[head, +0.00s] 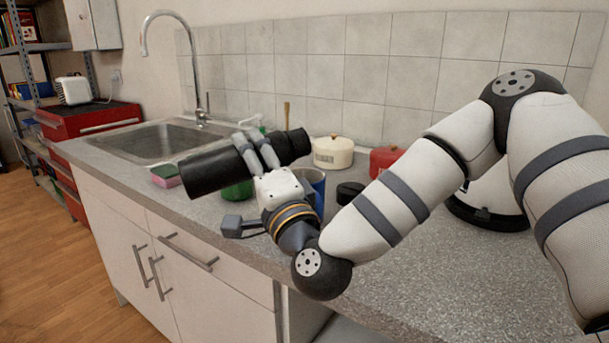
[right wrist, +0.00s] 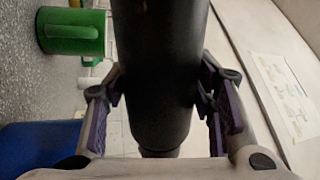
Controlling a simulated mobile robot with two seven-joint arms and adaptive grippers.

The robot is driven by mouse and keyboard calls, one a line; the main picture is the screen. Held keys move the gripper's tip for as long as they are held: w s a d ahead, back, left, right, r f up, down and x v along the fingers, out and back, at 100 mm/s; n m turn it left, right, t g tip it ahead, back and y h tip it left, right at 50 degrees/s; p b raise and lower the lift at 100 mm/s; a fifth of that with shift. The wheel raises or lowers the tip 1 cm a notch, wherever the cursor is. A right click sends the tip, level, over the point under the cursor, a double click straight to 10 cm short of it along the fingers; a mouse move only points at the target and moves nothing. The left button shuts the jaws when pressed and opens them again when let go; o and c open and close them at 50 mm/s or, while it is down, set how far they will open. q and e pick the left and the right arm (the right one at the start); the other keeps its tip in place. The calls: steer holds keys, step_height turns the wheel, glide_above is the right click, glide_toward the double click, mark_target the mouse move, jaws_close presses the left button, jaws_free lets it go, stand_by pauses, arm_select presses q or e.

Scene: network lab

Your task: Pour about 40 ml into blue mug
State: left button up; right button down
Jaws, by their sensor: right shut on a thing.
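My right gripper (head: 257,152) is shut around the middle of a black bottle (head: 212,172) and holds it above the counter. The bottle lies almost level, its wide left end a little lower than its narrower right end. The blue mug (head: 316,182) stands on the counter behind my right gripper, partly hidden by it. In the right wrist view the bottle (right wrist: 158,70) sits between the two fingers, and the blue mug (right wrist: 40,145) shows at the lower left. No liquid is visible, and the mug's inside cannot be made out. My left gripper is not in view.
A green mug (head: 237,191) stands below the bottle, partly hidden. A sponge (head: 166,175) lies near the sink (head: 160,142). The front right counter is clear.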

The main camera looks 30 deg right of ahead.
steer(key=shift+f, duration=0.55)
steer(key=shift+s+r, duration=0.1)
steer(key=shift+r, duration=0.55)
steer(key=shift+a+f, duration=0.15)
steer(key=shift+f, duration=0.45)
steer(key=shift+a+r, duration=0.1)
steer(key=shift+r, duration=0.55)
steer(key=shift+a+f, duration=0.2)
steer(key=shift+f, duration=0.45)
steer(key=shift+r, duration=0.55)
steer(key=shift+a+f, duration=0.1)
steer(key=shift+f, duration=0.4)
steer(key=shift+a+r+m, duration=0.15)
steer(key=shift+r+m, duration=0.15)
steer(key=shift+r, duration=0.15)
steer(key=shift+f, duration=0.35)
steer(key=shift+a+r, duration=0.15)
steer(key=shift+r, duration=0.2)
steer(key=shift+w+a+f, duration=0.1)
steer(key=shift+w+f, duration=0.2)
steer(key=shift+r, duration=0.2)
steer(key=shift+f, duration=0.1)
